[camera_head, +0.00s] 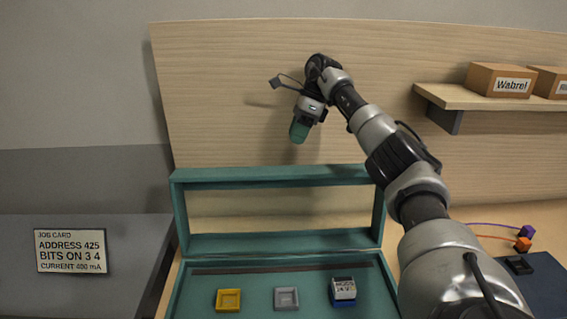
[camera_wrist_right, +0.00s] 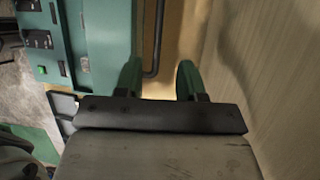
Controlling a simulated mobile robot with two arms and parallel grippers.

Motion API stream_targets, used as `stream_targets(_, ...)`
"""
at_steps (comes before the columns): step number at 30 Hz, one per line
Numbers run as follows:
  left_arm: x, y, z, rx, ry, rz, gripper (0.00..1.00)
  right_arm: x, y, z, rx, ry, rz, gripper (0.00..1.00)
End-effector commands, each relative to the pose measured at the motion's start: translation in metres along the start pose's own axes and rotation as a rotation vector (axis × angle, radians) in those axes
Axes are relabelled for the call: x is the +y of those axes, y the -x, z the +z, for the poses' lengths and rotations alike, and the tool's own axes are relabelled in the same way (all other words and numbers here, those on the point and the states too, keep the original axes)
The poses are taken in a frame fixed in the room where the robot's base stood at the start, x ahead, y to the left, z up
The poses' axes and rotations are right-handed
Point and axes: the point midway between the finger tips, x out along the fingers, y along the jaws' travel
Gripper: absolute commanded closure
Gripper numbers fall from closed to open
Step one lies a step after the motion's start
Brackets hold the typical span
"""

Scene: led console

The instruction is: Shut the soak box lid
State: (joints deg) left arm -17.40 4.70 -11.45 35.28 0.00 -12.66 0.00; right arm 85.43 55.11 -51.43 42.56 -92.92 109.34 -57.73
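The teal soak box (camera_head: 255,305) stands open at the bottom middle of the head view. Its lid (camera_head: 275,175), a teal frame with a see-through middle, stands up along the box's back edge. My right gripper (camera_head: 299,131) is above the lid's top bar, apart from it, with its fingers pointing down. In the right wrist view its two teal fingers (camera_wrist_right: 160,80) are spread, with nothing held between them. My left gripper is not in view.
In the box are a yellow tray (camera_head: 228,300), a grey tray (camera_head: 286,298) and a blue labelled block (camera_head: 343,291). A wooden board (camera_head: 220,90) rises behind. A shelf (camera_head: 500,98) with cartons is at right. A job card (camera_head: 71,251) is at left.

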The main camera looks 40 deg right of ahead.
Motion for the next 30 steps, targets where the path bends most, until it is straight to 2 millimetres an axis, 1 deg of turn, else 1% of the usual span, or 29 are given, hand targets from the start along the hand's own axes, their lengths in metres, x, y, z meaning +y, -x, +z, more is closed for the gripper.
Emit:
stream_targets(1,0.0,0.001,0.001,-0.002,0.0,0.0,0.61,0.0,-0.009,-0.001,0.003,-0.001,0.004,0.61)
stream_targets(9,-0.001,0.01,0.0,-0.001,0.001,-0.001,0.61,0.001,-0.059,0.0,0.002,0.0,0.004,0.61)
stream_targets(15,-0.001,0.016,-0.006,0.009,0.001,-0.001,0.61,0.001,-0.086,0.001,-0.001,-0.001,0.003,0.61)
stream_targets(19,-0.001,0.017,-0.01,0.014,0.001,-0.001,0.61,0.001,-0.093,0.001,-0.002,0.0,0.001,0.61)
stream_targets(27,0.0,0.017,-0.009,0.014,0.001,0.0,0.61,0.001,-0.095,0.001,-0.003,0.0,0.001,0.61)
stream_targets(29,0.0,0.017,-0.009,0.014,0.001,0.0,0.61,0.001,-0.095,0.001,-0.003,0.0,0.001,0.69)
stream_targets(30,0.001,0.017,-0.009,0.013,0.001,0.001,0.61,0.001,-0.095,0.001,-0.003,0.0,0.001,0.75)
